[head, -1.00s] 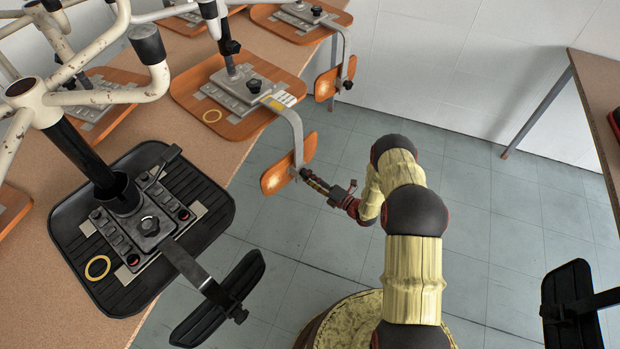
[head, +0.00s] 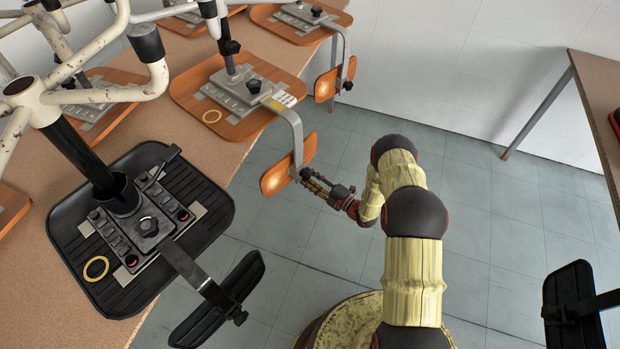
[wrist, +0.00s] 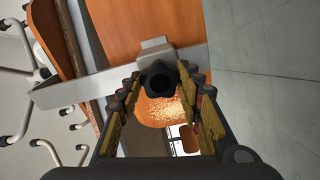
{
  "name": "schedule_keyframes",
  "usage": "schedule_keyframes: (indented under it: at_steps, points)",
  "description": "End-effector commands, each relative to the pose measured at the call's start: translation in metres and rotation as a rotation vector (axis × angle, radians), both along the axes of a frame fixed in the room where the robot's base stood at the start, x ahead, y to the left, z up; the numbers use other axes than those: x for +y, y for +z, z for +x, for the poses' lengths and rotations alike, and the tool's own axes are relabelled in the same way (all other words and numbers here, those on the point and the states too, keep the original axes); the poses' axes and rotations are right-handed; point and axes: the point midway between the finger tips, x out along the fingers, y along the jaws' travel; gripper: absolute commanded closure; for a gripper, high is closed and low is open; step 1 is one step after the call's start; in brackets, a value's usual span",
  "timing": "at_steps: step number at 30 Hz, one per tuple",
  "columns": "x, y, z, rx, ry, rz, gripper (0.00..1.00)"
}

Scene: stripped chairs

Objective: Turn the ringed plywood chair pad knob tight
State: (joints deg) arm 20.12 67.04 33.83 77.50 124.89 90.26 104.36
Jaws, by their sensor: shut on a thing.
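The ringed plywood chair (head: 187,89) lies upturned on the bench, a yellow ring (head: 211,116) on its seat. A bent metal bar (head: 297,135) carries its orange plywood pad (head: 277,179) past the bench edge. My gripper (head: 306,174) is at the pad's right side, shut on the pad knob. In the wrist view the black lobed knob (wrist: 158,82) sits between the fingertips of my gripper (wrist: 158,86), in front of the metal bar (wrist: 105,80) and the pad (wrist: 160,112). In the head view the fingers hide most of the knob.
A black chair (head: 85,215) with its own yellow ring and a black pad (head: 218,300) stands nearer on the bench (head: 30,255). More plywood chairs stand behind. Another black pad (head: 568,305) is at lower right. A second table (head: 600,110) is at right. Open floor (head: 500,230) lies between.

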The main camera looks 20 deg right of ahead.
Motion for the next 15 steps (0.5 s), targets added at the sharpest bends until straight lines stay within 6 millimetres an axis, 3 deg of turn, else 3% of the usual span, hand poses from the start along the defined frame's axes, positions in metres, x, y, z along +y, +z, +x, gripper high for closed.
schedule_keyframes:
  at_steps: [8, 9, 15]
  points:
    - [-0.0012, -0.0005, 0.0005, 0.001, -0.003, -0.001, 0.89]
    - [-0.0012, -0.0005, 0.0005, 0.001, -0.003, -0.002, 0.64]
    - [-0.0008, -0.0004, 0.0003, 0.001, -0.002, -0.002, 0.52]
